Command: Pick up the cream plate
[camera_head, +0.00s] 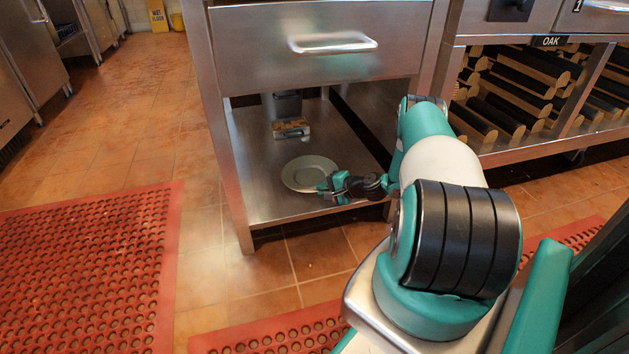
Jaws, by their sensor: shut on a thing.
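The cream plate (303,172) is at the low shelf (262,207) under the drawer, near the shelf's front. My gripper (326,187) reaches in from the right and is shut on the plate's right rim. The fingers are small in this view and partly hidden by the rest of my gripper. The plate looks about level; I cannot tell whether it touches the shelf.
A steel drawer with a handle (333,44) hangs above the shelf. A cabinet leg (228,170) stands left of the plate. Farther back on the shelf are a small block-like item (291,128) and a grey container (287,104). Split logs (515,90) fill the rack at right. Red mats (85,260) cover part of the floor.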

